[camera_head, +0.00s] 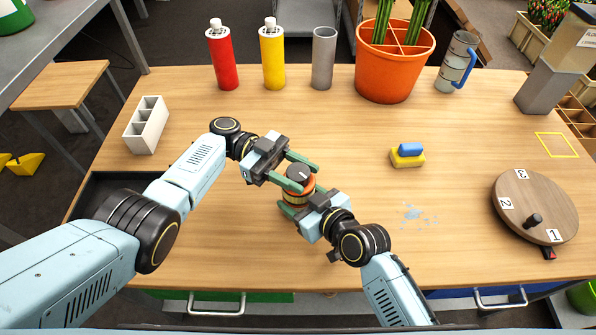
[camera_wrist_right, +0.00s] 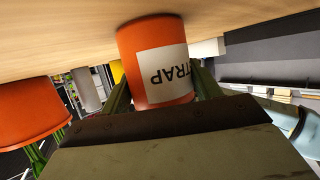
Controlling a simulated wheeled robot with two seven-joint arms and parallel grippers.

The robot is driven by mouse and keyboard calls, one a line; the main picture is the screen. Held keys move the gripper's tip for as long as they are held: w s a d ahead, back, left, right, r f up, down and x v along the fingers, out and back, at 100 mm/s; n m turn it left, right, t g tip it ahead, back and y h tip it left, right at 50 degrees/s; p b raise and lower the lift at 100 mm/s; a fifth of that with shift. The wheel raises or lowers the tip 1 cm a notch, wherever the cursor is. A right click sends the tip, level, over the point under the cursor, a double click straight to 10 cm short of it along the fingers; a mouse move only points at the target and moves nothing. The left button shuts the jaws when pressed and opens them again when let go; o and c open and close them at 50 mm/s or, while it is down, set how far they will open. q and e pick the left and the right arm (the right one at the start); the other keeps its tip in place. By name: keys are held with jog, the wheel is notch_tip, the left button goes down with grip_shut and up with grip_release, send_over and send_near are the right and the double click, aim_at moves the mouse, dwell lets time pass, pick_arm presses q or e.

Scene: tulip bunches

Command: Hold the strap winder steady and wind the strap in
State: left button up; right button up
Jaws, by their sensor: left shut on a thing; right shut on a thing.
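The strap winder (camera_head: 298,191) is an orange drum with a pale band and a dark knob (camera_head: 298,173) on top. It stands upright near the middle of the table. My left gripper (camera_head: 306,176) is shut on the dark knob from the upper left. My right gripper (camera_head: 303,200) is shut on the orange body from the lower right. In the right wrist view the orange body (camera_wrist_right: 140,45) sits between the green fingers, with an upside-down label ending in "TRAP". Any strap end is hard to make out.
A yellow and blue sponge (camera_head: 407,157) and a wet patch (camera_head: 414,213) lie to the right. A numbered round board (camera_head: 535,195) is at far right. Bottles (camera_head: 222,62), a grey tube (camera_head: 323,58) and an orange pot (camera_head: 392,75) line the back. A white holder (camera_head: 147,126) is at left.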

aim_at(298, 172)
pick_arm(q)
jog(key=shift+f, duration=0.15)
jog(key=o, duration=1)
jog(key=shift+r, duration=0.3)
jog(key=shift+r, duration=4.8)
